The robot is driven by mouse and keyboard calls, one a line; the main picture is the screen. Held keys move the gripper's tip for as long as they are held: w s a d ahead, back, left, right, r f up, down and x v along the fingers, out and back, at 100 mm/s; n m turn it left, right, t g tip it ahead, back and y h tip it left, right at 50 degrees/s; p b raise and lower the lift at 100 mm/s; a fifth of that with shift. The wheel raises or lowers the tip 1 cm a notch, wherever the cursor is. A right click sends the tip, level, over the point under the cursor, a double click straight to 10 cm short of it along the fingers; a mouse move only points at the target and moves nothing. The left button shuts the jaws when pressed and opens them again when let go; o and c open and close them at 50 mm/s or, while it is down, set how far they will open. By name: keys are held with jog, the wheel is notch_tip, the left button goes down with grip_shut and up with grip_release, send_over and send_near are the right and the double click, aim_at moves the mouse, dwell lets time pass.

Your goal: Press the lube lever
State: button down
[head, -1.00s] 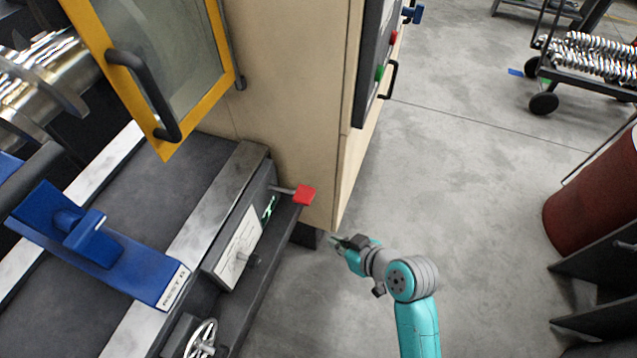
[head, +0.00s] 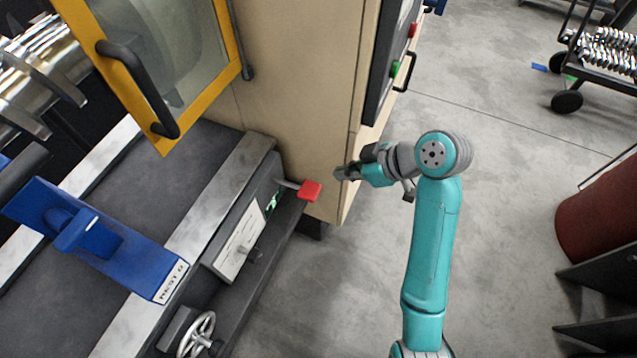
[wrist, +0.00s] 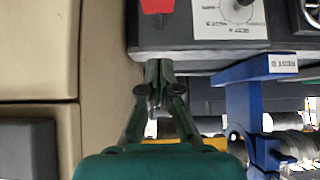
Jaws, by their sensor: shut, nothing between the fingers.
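The lube lever has a red paddle (head: 310,191) on a short metal rod that sticks out of the dark machine housing beside the beige cabinet. The red paddle also shows at the top of the wrist view (wrist: 157,5), cut off by the frame edge. My gripper (head: 342,173) is shut and empty. In the head view it is just right of the red paddle and slightly higher in the picture, with a small gap between them. In the wrist view my gripper (wrist: 154,100) points toward the dark housing, with the paddle beyond its tips.
The beige cabinet (head: 300,110) stands close behind the lever. A white dial plate (head: 240,242) and a handwheel (head: 197,334) are on the machine's front. A blue rest (head: 120,255) sits on the rails. Open floor (head: 500,200) lies right; a red barrel (head: 605,215) stands beyond.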

dwell(0.3)
send_over(306, 189)
jog(key=s+d, duration=0.1)
jog(key=d, duration=0.2)
notch_tip(306, 189, down, 6)
jog(key=shift+s+f, duration=0.1)
jog(key=shift+f, duration=0.1)
jog(key=f, duration=0.3)
jog(key=shift+a+f, duration=0.2)
jog(key=shift+f, duration=0.65)
notch_tip(306, 189, down, 6)
jog(key=t+y, duration=0.1)
jog(key=y, duration=0.2)
jog(key=shift+d, duration=0.45)
jog(key=shift+s, duration=0.1)
